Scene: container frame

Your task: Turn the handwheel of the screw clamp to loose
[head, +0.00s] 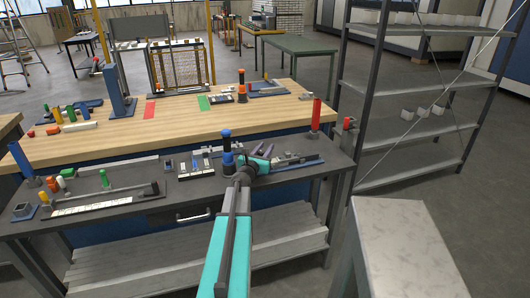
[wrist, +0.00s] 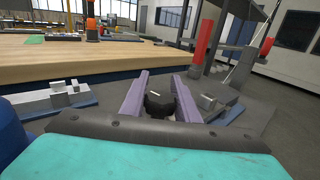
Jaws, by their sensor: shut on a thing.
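My gripper (wrist: 161,82) has two purple fingers, one on each side of a dark round handwheel (wrist: 159,104) with a short pale mark on its top. The fingers are shut on the handwheel. The screw clamp's grey metal blocks (wrist: 212,104) show just right of the fingers in the wrist view. In the head view my gripper (head: 262,151) is over the right part of the dark front bench, and the clamp's base (head: 298,163) lies to its right. The handwheel cannot be made out there. The "loose" marking is not legible.
A red post (head: 316,113) stands right of the clamp. A blue-and-black post (head: 227,150) stands close left of my gripper. Grey fixtures (head: 192,163) lie further left on the dark bench (head: 150,207). A wooden bench (head: 180,123) is behind, and a metal shelf (head: 410,90) stands at right.

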